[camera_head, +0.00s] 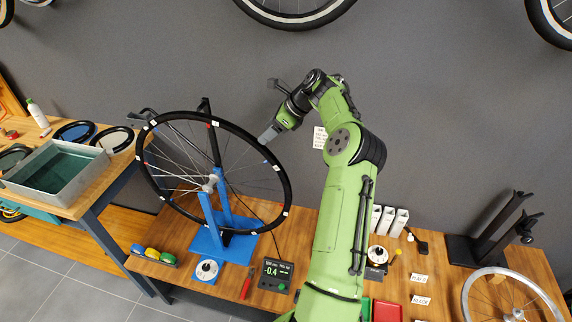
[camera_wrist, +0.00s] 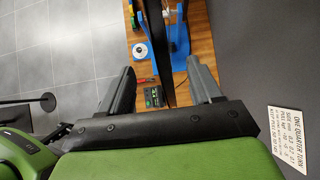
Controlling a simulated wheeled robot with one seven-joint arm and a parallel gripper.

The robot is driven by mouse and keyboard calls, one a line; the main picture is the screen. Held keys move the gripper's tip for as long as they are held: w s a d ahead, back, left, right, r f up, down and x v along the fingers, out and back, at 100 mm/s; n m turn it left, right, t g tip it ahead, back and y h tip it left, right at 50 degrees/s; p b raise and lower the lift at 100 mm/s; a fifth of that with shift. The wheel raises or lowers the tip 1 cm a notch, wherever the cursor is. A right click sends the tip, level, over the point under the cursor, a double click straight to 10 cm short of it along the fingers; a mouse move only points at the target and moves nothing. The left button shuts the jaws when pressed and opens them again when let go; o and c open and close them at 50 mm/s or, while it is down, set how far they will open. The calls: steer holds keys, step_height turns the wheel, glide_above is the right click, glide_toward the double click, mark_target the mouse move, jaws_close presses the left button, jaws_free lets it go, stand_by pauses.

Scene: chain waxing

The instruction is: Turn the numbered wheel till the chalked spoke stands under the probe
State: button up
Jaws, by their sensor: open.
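The wheel (camera_head: 285,181), with a black rim and small white labels, stands upright in a blue truing stand (camera_head: 208,226). A black upright (camera_head: 205,104) rises by the top of the rim; I cannot tell whether it carries the probe. I cannot pick out the chalked spoke. My gripper (camera_head: 266,137) is at the upper right of the rim. In the wrist view my gripper (camera_wrist: 161,66) is open, with the dark rim (camera_wrist: 157,45) between its two grey fingers. It does not look closed on the rim.
A digital readout (camera_head: 277,274) showing -0.4 stands on the bench before the stand, beside a red-handled tool (camera_head: 247,284). A round dial (camera_head: 207,269) sits left of it. A metal tray (camera_head: 58,165) is on the left bench. A card (camera_wrist: 288,140) hangs on the wall.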

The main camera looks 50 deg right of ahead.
mark_target(256, 144)
steer(key=x, duration=0.8)
steer(key=shift+d+f, duration=0.1)
steer(key=shift+s, duration=0.1)
steer(key=shift+d, duration=0.1)
